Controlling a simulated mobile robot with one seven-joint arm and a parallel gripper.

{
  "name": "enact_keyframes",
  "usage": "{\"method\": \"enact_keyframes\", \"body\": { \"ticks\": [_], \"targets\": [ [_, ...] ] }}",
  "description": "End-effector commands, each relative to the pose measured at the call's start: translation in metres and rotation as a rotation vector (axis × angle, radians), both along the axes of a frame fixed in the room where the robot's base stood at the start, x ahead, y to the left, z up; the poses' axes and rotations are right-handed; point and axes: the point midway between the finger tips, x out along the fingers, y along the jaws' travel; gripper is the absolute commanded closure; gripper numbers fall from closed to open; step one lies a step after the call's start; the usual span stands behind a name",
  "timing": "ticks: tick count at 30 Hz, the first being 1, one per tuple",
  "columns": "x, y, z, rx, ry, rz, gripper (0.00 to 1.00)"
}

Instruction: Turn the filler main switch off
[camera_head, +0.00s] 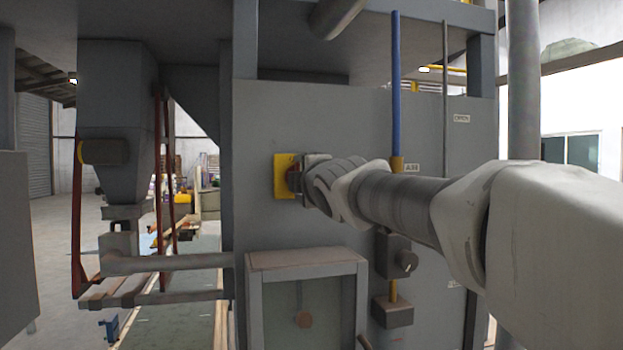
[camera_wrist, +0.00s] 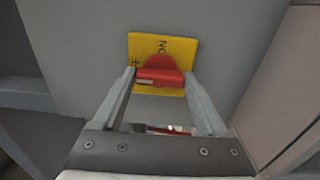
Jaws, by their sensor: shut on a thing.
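The main switch is a red rotary knob (camera_wrist: 160,73) on a yellow plate (camera_wrist: 178,48), fixed to the grey cabinet wall. The plate also shows in the head view (camera_head: 283,176), left of the wrist. In the wrist view my gripper (camera_wrist: 160,82) has one finger on each side of the red knob and is shut on it. The knob's grip bar lies roughly level across the wrist picture. Dark lettering shows on the plate, partly hidden by the knob. In the head view my wrist hides the knob and the fingertips.
A glass-fronted box (camera_head: 306,262) juts from the cabinet below the plate. A blue vertical pipe (camera_head: 396,85) and a grey box with a small knob (camera_head: 396,256) are near my arm. A hopper (camera_head: 115,110) with pipework stands to the left.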

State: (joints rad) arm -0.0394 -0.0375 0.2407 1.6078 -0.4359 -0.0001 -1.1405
Motion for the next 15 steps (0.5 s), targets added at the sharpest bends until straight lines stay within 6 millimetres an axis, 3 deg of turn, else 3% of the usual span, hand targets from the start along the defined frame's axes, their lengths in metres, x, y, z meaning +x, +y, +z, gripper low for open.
{"method": "enact_keyframes", "body": {
  "ticks": [5, 6, 9, 15],
  "targets": [
    [0.0, 0.0, 0.0002, -0.004, -0.002, 0.0, 0.81],
    [0.0, 0.0, 0.0002, -0.004, -0.002, 0.0, 0.21],
    [-0.0001, 0.0, 0.0002, -0.003, -0.002, 0.0, 0.04],
    [-0.0001, -0.0001, 0.0002, -0.002, -0.002, 0.0, 0.0]
  ]
}}
